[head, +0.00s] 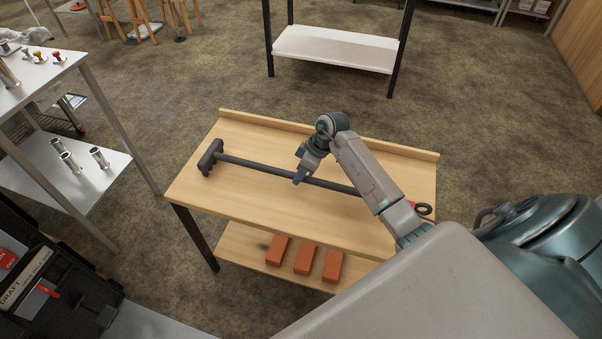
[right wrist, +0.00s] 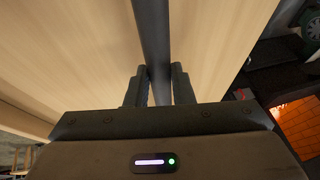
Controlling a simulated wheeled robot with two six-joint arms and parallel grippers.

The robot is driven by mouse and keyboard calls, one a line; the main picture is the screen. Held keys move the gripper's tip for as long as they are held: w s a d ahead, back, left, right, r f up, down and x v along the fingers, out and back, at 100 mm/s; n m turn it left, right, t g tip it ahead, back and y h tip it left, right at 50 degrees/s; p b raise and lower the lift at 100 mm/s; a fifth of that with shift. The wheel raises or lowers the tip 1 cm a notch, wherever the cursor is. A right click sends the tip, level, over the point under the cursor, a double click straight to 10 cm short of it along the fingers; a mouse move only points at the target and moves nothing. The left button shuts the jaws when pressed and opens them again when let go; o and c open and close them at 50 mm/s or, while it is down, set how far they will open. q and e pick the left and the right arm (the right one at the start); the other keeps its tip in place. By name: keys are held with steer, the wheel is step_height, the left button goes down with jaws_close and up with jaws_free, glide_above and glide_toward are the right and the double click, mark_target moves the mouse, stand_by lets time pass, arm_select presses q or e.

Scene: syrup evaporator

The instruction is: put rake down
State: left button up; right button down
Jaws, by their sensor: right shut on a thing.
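The rake (head: 262,168) is a dark rod with a short crosswise head at its left end and a ring at its right end. It lies along or just above the top of a wooden table (head: 225,133); I cannot tell whether it touches. My right gripper (head: 299,178) is at the middle of the rod, shut on it. In the right wrist view the rod (right wrist: 152,40) runs between the two fingers (right wrist: 160,85). My right arm hides part of the rod near the ring end. My left gripper is not in view.
The table has a raised back edge and a lower shelf with orange-red bricks (head: 304,259). A metal rack with cylinders (head: 100,157) stands at left. A black case (head: 60,290) is at lower left. A white shelf (head: 335,48) stands behind. The table top around the rake is clear.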

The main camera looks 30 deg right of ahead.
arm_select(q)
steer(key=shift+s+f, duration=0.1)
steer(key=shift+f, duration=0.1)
arm_select(e)
steer(key=shift+f, duration=0.15)
steer(key=c, duration=1.3)
jaws_free()
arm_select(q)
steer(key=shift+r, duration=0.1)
arm_select(e)
steer(key=shift+o, duration=0.2)
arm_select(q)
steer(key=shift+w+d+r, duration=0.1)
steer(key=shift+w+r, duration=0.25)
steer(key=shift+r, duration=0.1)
arm_select(e)
steer(key=v, duration=1.2)
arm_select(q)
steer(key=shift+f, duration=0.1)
